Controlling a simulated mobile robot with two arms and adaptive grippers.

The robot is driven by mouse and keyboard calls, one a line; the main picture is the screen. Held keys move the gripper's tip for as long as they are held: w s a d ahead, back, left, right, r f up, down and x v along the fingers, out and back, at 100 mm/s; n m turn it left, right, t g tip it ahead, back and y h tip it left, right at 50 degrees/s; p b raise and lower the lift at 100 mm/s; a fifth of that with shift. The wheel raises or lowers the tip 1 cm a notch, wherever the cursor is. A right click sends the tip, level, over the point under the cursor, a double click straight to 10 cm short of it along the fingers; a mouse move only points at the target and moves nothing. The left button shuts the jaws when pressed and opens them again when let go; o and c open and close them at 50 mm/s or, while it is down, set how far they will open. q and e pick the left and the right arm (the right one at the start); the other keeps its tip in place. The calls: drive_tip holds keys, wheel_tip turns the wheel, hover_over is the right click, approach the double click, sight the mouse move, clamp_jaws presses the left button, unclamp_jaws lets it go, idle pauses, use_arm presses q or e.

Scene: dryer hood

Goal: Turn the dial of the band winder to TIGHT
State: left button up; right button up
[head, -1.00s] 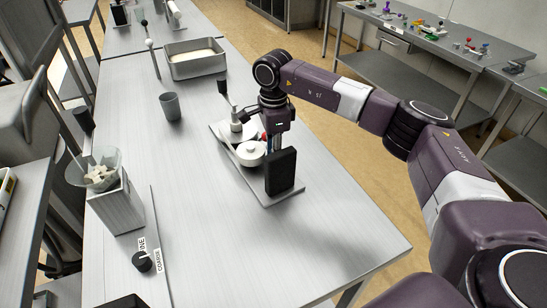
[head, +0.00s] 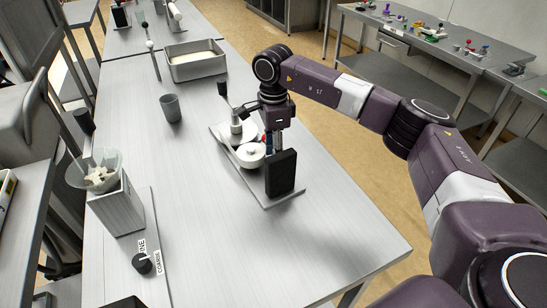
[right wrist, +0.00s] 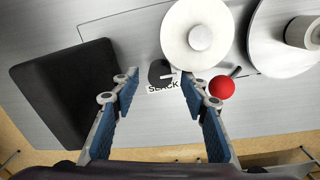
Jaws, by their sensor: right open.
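The band winder (head: 262,188) stands on the table, a flat plate with white discs, a crank handle and an upright black block (head: 281,173). In the right wrist view its small black dial (right wrist: 158,70) has a white pointer mark and sits beside a large white disc (right wrist: 196,35). A SLACK label (right wrist: 163,87) is partly visible by the dial; no TIGHT label shows. My right gripper (right wrist: 160,90) is open and points down, its fingertips either side of the dial and label, apparently not touching. In the head view it is largely hidden behind the winder. My left gripper is not in view.
A red ball (right wrist: 221,87) is just right of my right gripper's fingers, and the black block is close on the left. A grey cup (head: 170,107), a tray (head: 196,62) and a device with a FINE/COARSE knob (head: 143,263) stand elsewhere. The table's front right is clear.

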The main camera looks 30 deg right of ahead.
wheel_tip(320, 180, up, 11)
drive_tip(key=shift+f, duration=0.2)
idle(0.6)
